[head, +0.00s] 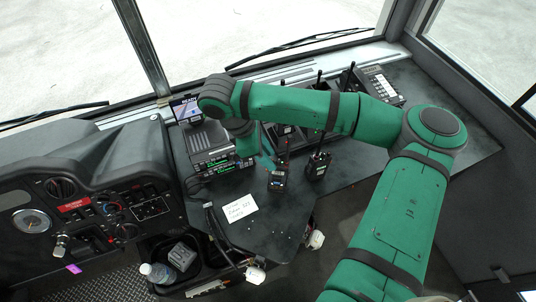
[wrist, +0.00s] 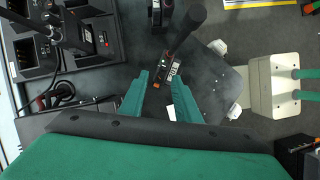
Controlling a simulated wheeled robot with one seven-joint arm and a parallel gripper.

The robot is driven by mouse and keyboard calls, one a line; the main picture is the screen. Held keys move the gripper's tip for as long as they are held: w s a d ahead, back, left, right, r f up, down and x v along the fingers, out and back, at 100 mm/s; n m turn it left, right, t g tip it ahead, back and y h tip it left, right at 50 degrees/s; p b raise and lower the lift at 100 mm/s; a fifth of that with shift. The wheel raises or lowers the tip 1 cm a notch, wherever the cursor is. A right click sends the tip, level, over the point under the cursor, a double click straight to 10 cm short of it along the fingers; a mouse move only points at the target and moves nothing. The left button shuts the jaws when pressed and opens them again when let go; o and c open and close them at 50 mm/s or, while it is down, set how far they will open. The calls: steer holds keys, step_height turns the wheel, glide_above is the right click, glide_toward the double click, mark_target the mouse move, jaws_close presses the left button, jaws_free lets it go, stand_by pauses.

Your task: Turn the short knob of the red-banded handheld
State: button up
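Two dark handhelds stand on the dark desk. The left one (head: 277,181) shows a small red mark near its top, which may be the red band. The other handheld (head: 318,166) stands just to its right. My gripper (head: 267,164) is above and beside the left handheld, mostly hidden by my arm. In the wrist view my gripper's two green fingers (wrist: 158,88) are spread, with no thing clamped between them.
A stacked radio unit (head: 215,150) with green displays is left of the handhelds. A charger rack (wrist: 35,55) holds other handhelds. A white note (head: 239,207) lies on the desk in front. A keypad panel (head: 382,84) is at the back right. The desk's right side is clear.

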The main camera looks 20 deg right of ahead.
steer(key=shift+c, duration=0.3)
jaws_close()
steer(key=shift+w+m+g, duration=0.15)
steer(key=shift+m+g, duration=0.35)
steer(key=shift+m, duration=0.9)
steer(key=shift+o, duration=0.3)
jaws_free()
steer(key=shift+y, duration=0.3)
steer(key=shift+r, duration=0.15)
steer(key=v, duration=1)
steer(key=shift+r, duration=0.2)
steer(key=shift+a, duration=0.1)
